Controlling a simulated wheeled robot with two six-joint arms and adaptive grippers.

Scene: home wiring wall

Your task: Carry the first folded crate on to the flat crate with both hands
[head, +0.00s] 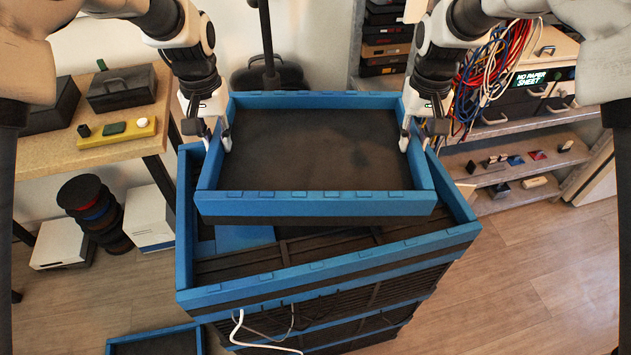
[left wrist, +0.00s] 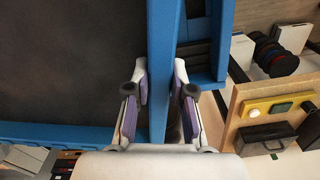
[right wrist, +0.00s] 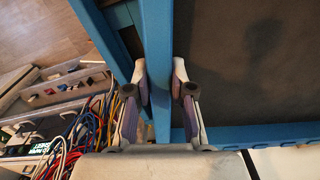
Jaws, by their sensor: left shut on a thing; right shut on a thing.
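A folded crate (head: 315,150) with a blue rim and dark inside is held roughly level over a larger blue-rimmed crate at the top of a stack. My left gripper (head: 224,140) is shut on its left rim, also seen in the left wrist view (left wrist: 160,80). My right gripper (head: 405,140) is shut on its right rim, also seen in the right wrist view (right wrist: 159,80). The larger crate (head: 330,268) is turned at an angle below; I cannot tell whether the two touch. A shallow blue-rimmed crate (head: 155,332) lies on the floor, partly cut off; it may be the flat crate.
A workbench (head: 90,158) with black cases stands at the left, with dark spools (head: 92,208) below. Shelves (head: 515,140) with hanging coloured cables (head: 480,80) stand at the right. A white cable (head: 238,330) hangs before the stack. The wooden floor (head: 500,290) at front right is clear.

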